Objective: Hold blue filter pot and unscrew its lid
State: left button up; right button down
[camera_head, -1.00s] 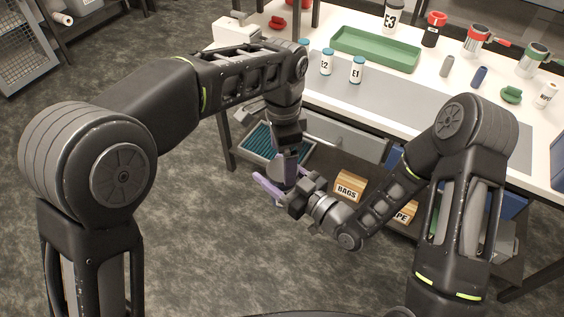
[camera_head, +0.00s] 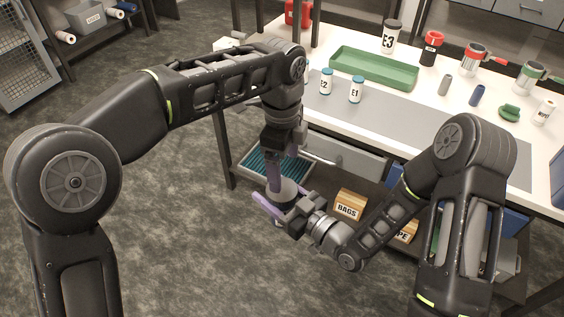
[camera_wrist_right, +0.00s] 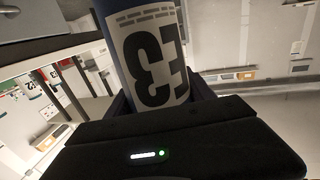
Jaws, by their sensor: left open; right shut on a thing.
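My right gripper (camera_head: 277,208) is shut on the filter pot and holds it in the air in front of the bench. In the right wrist view the pot (camera_wrist_right: 157,60) is dark blue with a white label, whose large black "3" is upside down. In the head view only a grey, round upper part of the pot (camera_head: 285,190) shows; I cannot tell whether it is the lid. My left gripper (camera_head: 277,166) is open, pointing down just above the pot. Whether it touches the pot is unclear, as the fingers are partly hidden.
The bench (camera_head: 540,165) carries a green tray (camera_head: 375,70), bottles E1 (camera_head: 356,90) and E2 (camera_head: 326,82), a black-lidded E3 container (camera_head: 389,38) and several mugs and small items. A lower shelf holds a BAGS box (camera_head: 349,205) and a blue ribbed tray (camera_head: 262,168).

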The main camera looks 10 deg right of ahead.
aim_at(283, 188)
pick_arm(q)
jog(key=shift+a+r+m, duration=0.1)
jog(key=shift+a+m, duration=0.1)
jog(key=shift+m, duration=0.8)
jog(key=shift+f, duration=4.05)
jog(key=shift+c, duration=0.3)
jog(key=c, duration=1.4)
jog(key=n, duration=0.5)
jog(key=shift+r+n, duration=0.1)
jog(key=shift+n, duration=0.2)
jog(key=n, duration=0.4)
jog(key=shift+n, duration=0.4)
